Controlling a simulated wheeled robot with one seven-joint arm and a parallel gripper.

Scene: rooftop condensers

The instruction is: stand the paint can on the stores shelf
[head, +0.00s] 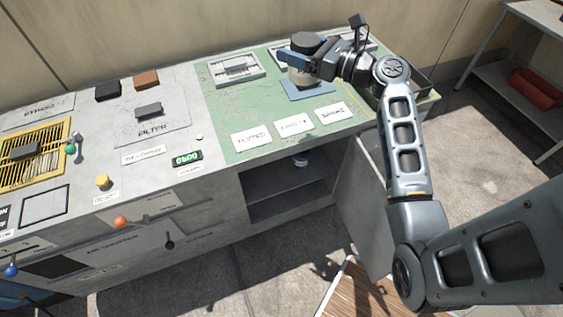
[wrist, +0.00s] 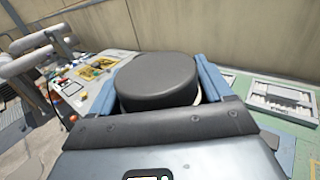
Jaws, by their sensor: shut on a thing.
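The paint can (head: 301,76), pale with a dark grey lid (head: 307,43), is upright over the blue square mat (head: 316,91) on the bench's green area. I cannot tell whether its base touches the mat. My gripper (head: 305,66) is shut around the can's side, coming from the right. In the wrist view the lid (wrist: 158,78) fills the middle, with a blue finger on each side; the can's lower body is hidden. An open cupboard under the bench has an inner shelf (head: 283,172); a rack (head: 515,85) stands at right. Neither has a readable stores label.
Grey trays (head: 236,68) lie on the green area, one left of the can. White labels (head: 251,139) lie along its front. The cupboard door (head: 367,215) hangs open. A small can (head: 300,159) is inside. A red box (head: 536,88) sits on the rack.

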